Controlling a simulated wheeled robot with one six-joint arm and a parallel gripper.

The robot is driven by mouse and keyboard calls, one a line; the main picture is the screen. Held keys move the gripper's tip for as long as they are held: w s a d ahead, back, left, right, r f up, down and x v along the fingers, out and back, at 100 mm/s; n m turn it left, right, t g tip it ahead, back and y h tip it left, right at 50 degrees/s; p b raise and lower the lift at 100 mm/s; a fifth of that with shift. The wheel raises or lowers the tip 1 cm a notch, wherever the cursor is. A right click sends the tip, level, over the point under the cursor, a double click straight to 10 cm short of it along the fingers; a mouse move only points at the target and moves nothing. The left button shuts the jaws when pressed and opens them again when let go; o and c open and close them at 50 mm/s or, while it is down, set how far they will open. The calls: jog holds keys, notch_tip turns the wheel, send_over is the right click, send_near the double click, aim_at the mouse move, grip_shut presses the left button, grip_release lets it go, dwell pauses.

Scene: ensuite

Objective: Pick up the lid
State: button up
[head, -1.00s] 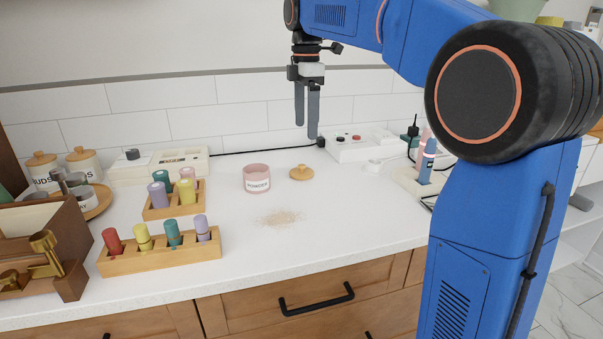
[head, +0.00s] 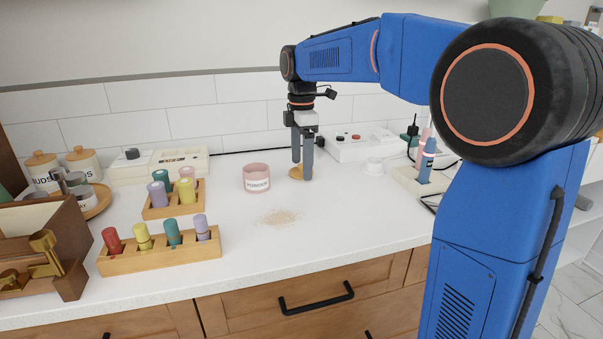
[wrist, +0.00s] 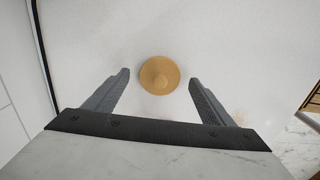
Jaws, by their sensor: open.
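The lid is a small round wooden disc with a knob. In the wrist view the lid (wrist: 160,76) lies flat on the white counter, centred just beyond and between the fingertips. In the head view the lid (head: 295,174) is partly hidden behind my fingers. My gripper (head: 302,175) points down at it, with its fingers apart and nothing held. In the wrist view my gripper (wrist: 158,75) is open, one finger to each side of the lid. I cannot tell whether the fingertips touch the counter.
A pink powder jar (head: 257,178) stands open just left of my gripper. Spilled powder (head: 279,218) lies in front. Wooden racks of coloured bottles (head: 160,252) are at the left. A white box (head: 361,144) stands behind to the right. The front right counter is clear.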

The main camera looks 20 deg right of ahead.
jog(key=shift+f, duration=0.1)
jog(key=c, duration=1.2)
jog(key=shift+o, duration=0.2)
